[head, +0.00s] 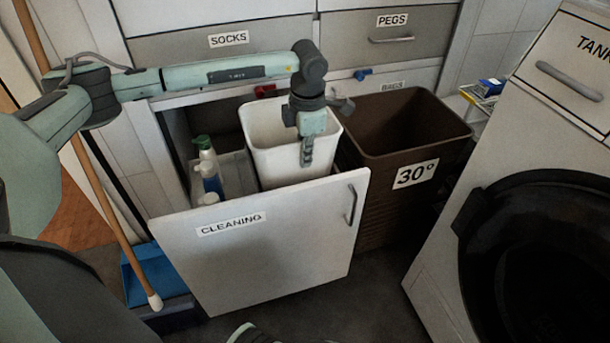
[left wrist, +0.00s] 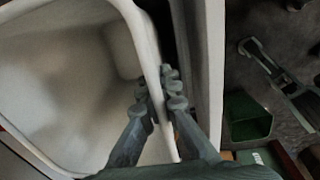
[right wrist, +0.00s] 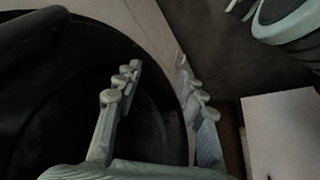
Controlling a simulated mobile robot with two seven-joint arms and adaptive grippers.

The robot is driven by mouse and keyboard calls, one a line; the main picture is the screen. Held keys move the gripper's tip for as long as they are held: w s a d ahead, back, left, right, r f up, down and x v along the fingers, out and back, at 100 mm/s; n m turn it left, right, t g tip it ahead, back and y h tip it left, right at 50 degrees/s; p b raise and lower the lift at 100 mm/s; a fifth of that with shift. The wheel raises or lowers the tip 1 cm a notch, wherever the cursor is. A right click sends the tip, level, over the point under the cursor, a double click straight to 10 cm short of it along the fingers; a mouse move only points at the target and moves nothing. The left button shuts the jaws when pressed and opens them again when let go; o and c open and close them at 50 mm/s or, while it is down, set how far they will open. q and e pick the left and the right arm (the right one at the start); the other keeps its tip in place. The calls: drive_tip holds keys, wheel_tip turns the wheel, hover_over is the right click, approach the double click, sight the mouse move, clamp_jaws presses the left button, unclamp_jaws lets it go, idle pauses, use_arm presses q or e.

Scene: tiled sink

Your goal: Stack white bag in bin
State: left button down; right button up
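A white, open-topped, bin-shaped container (head: 270,140) stands in the pulled-out CLEANING drawer (head: 265,238). It looks empty inside, and no soft white bag shows. My left gripper (head: 306,155) reaches down over its near rim. In the left wrist view, the fingers (left wrist: 164,85) lie on either side of the container's wall (left wrist: 148,50), close against it, and appear shut on the rim. A brown bin (head: 400,140) labelled 30° stands right of the drawer, open at the top. My right gripper (right wrist: 155,75) is open and empty in the right wrist view.
Pump bottles (head: 208,165) stand in the drawer left of the white container. A washing machine (head: 530,120) with a dark round door is at the right. A broom handle (head: 110,210) and blue dustpan (head: 155,270) are at the left. The SOCKS and PEGS drawers (head: 392,40) are behind.

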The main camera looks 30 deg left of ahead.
sight(305, 179)
use_arm(q)
drive_tip(key=shift+f, duration=0.7)
wheel_tip(305, 179, down, 5)
drive_tip(key=shift+r, duration=0.1)
use_arm(e)
drive_tip(key=shift+r, duration=0.25)
use_arm(q)
drive_tip(key=shift+f, duration=0.2)
drive_tip(key=shift+f+b, duration=0.5)
drive_tip(key=shift+b, duration=0.1)
drive_tip(key=c, duration=2)
unclamp_jaws()
use_arm(e)
drive_tip(key=shift+w+a+r+t, duration=0.55)
drive_tip(key=shift+r+t, duration=0.05)
drive_tip(key=shift+r, duration=0.2)
use_arm(q)
drive_tip(key=shift+r, duration=0.15)
